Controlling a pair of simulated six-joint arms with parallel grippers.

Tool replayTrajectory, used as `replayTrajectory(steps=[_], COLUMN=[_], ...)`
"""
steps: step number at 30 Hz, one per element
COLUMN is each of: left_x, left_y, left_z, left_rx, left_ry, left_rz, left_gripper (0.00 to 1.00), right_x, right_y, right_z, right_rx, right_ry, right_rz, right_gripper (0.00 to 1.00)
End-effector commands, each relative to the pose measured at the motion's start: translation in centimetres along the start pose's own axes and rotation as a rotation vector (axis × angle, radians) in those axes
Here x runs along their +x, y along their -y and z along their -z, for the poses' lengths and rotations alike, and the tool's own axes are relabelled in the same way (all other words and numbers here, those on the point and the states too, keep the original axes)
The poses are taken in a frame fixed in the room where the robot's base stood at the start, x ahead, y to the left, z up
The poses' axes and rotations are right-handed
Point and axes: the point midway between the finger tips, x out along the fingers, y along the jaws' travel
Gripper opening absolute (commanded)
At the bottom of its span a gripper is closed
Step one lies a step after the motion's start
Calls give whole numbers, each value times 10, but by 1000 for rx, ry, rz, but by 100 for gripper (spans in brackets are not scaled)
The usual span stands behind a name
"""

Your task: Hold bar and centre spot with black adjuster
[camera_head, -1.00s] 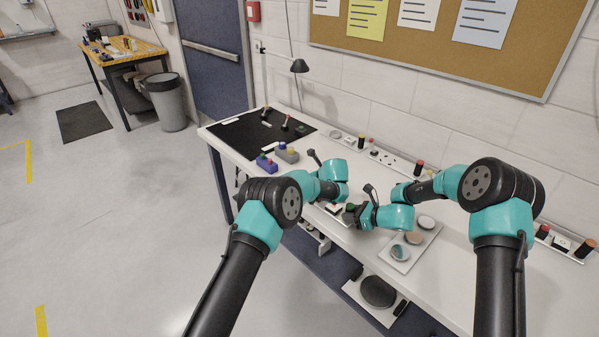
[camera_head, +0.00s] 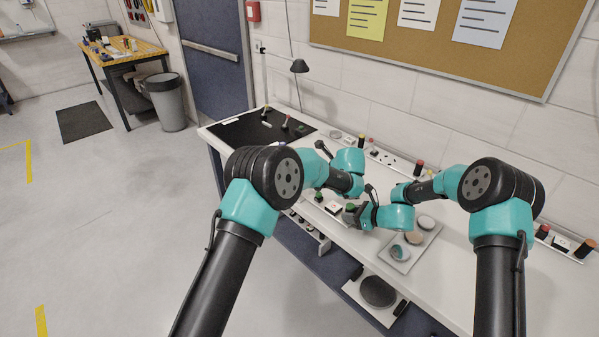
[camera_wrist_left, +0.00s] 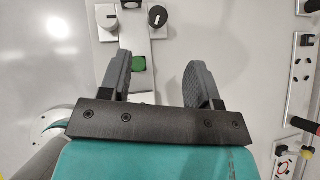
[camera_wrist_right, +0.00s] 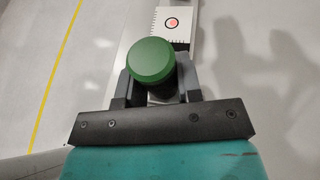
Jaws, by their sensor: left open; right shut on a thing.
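A bar fixture lies on the bench, with a white target card (camera_head: 333,208) that shows a red spot (camera_wrist_right: 172,23) in a ring in the right wrist view. My right gripper (camera_head: 354,214) is shut on a dark post with a round green cap (camera_wrist_right: 151,60); the cap hides much of the grip. My left gripper (camera_wrist_left: 155,80) is open and empty above the bench. In the left wrist view a black knob (camera_wrist_left: 158,15) with a white mark sits beyond the fingertips, beside a grey knob (camera_wrist_left: 108,16). A green block (camera_wrist_left: 138,63) shows between the fingers, near the left one. The head view mostly hides the left fingers.
A tray with round discs (camera_head: 400,253) lies on the bench, right of the right gripper. A black mat (camera_head: 245,130) covers the bench's far left end. Rails with coloured knobs (camera_head: 419,166) run along the wall.

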Motion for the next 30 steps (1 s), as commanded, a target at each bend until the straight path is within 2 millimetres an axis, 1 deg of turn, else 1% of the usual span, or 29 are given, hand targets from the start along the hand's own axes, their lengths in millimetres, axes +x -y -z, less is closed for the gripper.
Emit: replayTrajectory(steps=[16,30], left_x=[5,6], left_y=[-24,-42], left_z=[-12,-21], left_rx=[-573,-1066], left_ry=[-113,-199], left_rz=[-34,-98], left_gripper=[57,57], right_x=[0,0], right_y=[0,0], right_z=[0,0], right_rx=[0,1], right_ry=[0,0], right_rz=[1,1], right_gripper=[0,0])
